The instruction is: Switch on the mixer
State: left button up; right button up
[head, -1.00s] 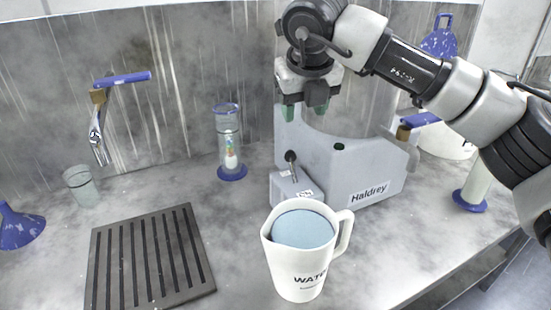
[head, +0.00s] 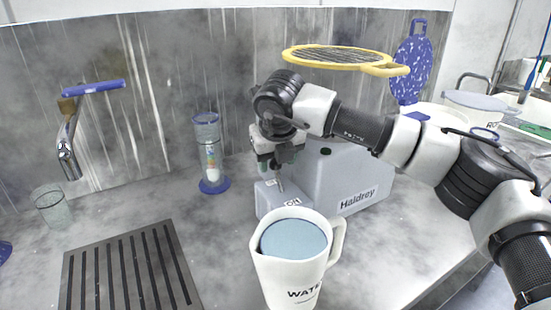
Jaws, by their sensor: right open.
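The mixer (head: 345,190) is a grey machine labelled "Haldrey" on the counter, right of centre. A small dark switch lever (head: 280,184) stands on its low front-left block, beside a white label reading "ON" (head: 293,202). My right gripper (head: 273,165) is open and empty, pointing down just above or around the lever. Its fingers cover the lever's upper part, so I cannot tell whether they touch it. My left gripper is not in view.
A white jug (head: 293,275) labelled "WATER", with blue contents, stands close in front of the switch. A glass cylinder with a blue base (head: 210,155) stands left. A slotted dark drain plate (head: 125,275) lies front left. A yellow-rimmed sieve (head: 340,55) is behind my arm.

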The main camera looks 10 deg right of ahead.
jog(key=shift+w+f, duration=0.15)
jog(key=shift+f, duration=0.2)
grip_shut()
dwell(0.3)
